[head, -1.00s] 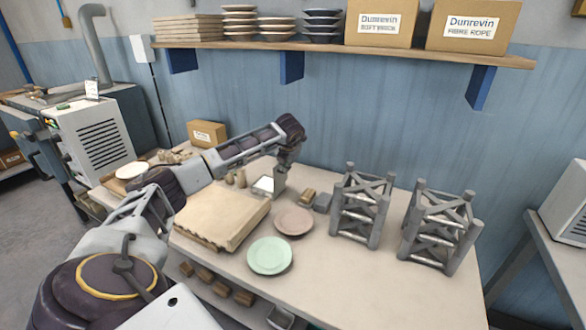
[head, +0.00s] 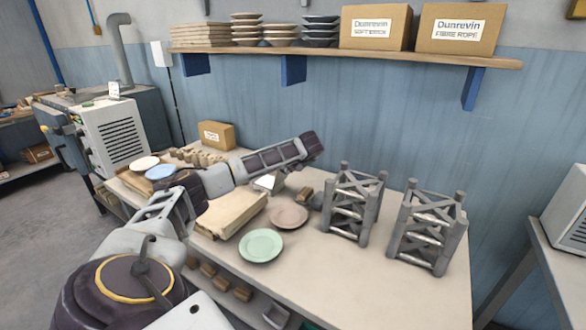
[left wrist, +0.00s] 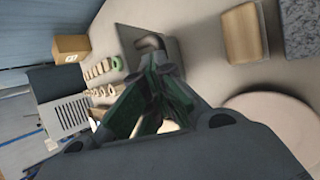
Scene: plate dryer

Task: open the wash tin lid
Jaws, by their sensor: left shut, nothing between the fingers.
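The wash tin (head: 268,183) is a small grey box with a bright top on the workbench, behind the wooden board and partly hidden by my left arm. In the left wrist view the grey tin (left wrist: 176,52) lies just beyond my left gripper (left wrist: 157,70). The gripper's fingers are closed together with nothing between them, and their tips overlap the tin in that view. I cannot tell whether they touch it, or whether the lid is raised. In the head view the fingers are mostly hidden by my arm. My right gripper is not in view.
A wooden board (head: 228,215), a pink-brown plate (head: 288,216) and a green plate (head: 261,246) lie nearby. A wooden block (left wrist: 240,35) and a grey speckled block (left wrist: 301,25) lie beside the tin. Two grey racks (head: 352,205) stand to the right. The front right bench is clear.

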